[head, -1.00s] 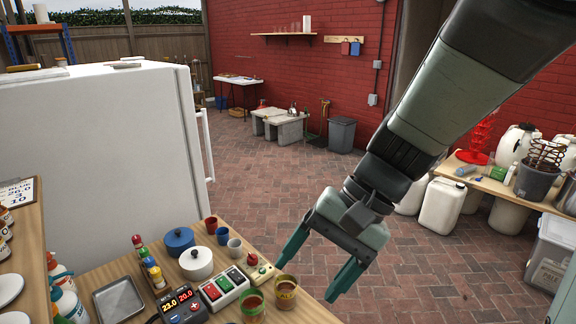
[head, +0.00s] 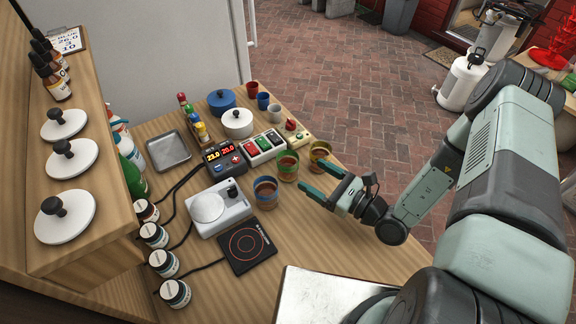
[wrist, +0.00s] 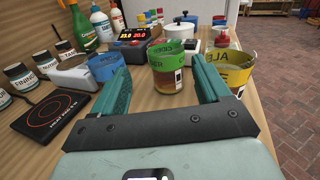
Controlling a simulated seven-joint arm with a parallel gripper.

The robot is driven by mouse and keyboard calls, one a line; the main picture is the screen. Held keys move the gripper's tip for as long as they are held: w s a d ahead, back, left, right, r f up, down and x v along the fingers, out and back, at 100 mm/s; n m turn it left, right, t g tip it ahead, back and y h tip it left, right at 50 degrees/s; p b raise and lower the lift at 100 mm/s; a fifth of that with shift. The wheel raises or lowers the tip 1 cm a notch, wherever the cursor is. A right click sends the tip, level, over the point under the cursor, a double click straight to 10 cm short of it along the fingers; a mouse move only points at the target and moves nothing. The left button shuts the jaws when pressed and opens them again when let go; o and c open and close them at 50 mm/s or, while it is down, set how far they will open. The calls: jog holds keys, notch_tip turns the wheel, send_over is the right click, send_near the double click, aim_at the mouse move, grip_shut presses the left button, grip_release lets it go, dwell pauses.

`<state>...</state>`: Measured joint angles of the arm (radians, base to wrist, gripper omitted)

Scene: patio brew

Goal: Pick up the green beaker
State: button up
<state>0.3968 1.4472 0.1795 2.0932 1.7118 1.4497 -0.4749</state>
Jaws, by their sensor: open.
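The green beaker (head: 287,167), with a green band and brown contents, stands upright on the wooden table between a blue-banded beaker (head: 265,193) and a yellow-banded beaker (head: 319,158). My gripper (head: 305,176) is open and empty, low over the table to its right, with its fingers pointing at it. In the wrist view the green beaker (wrist: 168,79) shows ahead, in the gap between the fingertips (wrist: 162,66). I cannot tell whether the fingertips have reached past its near side. The blue beaker (wrist: 104,67) is left of the left finger; the yellow beaker (wrist: 236,72) is right of the right finger.
Behind the beakers are a button box (head: 264,147), a temperature display (head: 225,160) and pots (head: 237,122). A scale (head: 220,207) and a black hot plate (head: 247,246) lie to the left. Bare table is in front of the hot plate.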

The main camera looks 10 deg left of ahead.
aim_at(295, 167)
notch_tip(295, 167, down, 2)
jog(key=shift+s+d+f+m+t+h, duration=0.15)
jog(key=shift+f+m+t+h, duration=0.1)
jog(key=shift+m+t+h, duration=0.45)
jog(key=shift+a+f, duration=0.15)
jog(key=shift+a, duration=0.1)
jog(key=x, duration=1)
jog(key=shift+a+r, duration=0.1)
jog(key=shift+r, duration=0.25)
jog(key=c, duration=0.9)
jog(key=shift+r, duration=0.25)
